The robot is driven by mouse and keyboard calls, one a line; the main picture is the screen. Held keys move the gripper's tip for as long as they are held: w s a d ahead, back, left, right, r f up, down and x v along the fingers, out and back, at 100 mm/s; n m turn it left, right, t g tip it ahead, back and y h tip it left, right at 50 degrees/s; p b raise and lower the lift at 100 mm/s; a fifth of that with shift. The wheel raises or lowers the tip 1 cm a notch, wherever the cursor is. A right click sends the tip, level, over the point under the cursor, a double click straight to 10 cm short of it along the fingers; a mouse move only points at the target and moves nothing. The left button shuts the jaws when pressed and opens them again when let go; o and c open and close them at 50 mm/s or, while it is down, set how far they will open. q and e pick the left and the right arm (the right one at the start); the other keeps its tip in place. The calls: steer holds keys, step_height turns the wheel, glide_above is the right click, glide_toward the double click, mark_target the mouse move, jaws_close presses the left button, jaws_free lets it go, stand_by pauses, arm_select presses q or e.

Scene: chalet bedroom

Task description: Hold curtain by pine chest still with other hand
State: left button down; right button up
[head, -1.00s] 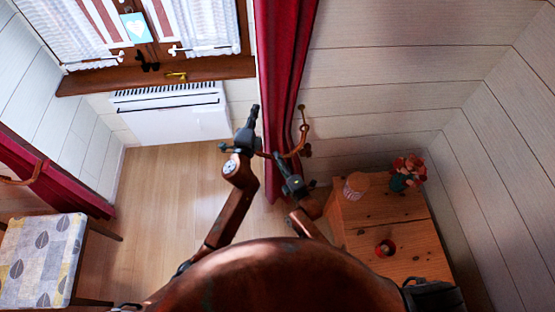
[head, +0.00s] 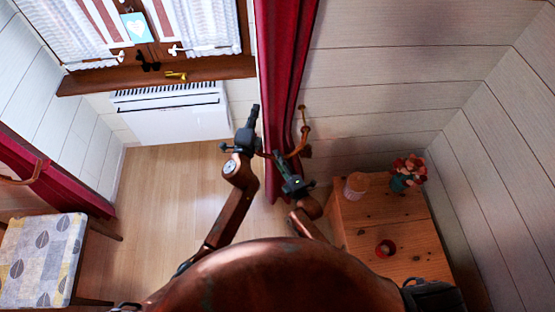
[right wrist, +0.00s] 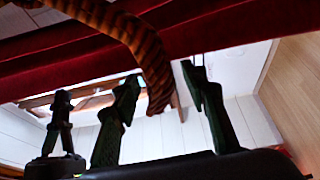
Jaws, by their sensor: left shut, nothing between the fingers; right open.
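The red curtain (head: 283,70) by the pine chest hangs in the middle of the head view. A twisted brown rope tieback (head: 303,128) is at its right edge. My left gripper (head: 254,112) is shut and empty, just left of the curtain. My right gripper (head: 277,158) is open, low in front of the curtain. In the right wrist view its fingers (right wrist: 160,78) stand below the curtain (right wrist: 225,30), and the rope (right wrist: 140,38) hangs down between them in the picture. I cannot tell whether they touch it. The left gripper also shows there (right wrist: 61,115).
A white heater (head: 170,112) is under the window. A patterned seat (head: 42,255) is at lower left. Floor between is clear.

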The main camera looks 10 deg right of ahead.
arm_select(q)
steer(key=shift+s+d+r, duration=0.15)
steer(key=shift+d+r, duration=0.2)
steer(key=shift+d, duration=0.35)
arm_select(e)
steer(key=v, duration=1.2)
steer(key=shift+a, duration=0.15)
arm_select(q)
steer(key=shift+a, duration=0.2)
arm_select(e)
steer(key=shift+r, duration=0.1)
arm_select(q)
steer(key=shift+a+f+p, duration=0.15)
steer(key=shift+a+p, duration=0.25)
steer(key=shift+a, duration=0.9)
steer(key=shift+a+f+p, duration=0.15)
steer(key=shift+a+p, duration=0.2)
steer(key=shift+a, duration=0.95)
arm_select(e)
steer(key=shift+r, duration=0.8)
arm_select(q)
steer(key=p+v, duration=0.2)
steer(key=v, duration=0.7)
steer(key=shift+p, duration=0.3)
arm_select(e)
step_height(320, 180, up, 3)
steer(key=shift+w+r, duration=0.1)
steer(key=shift+r, duration=0.05)
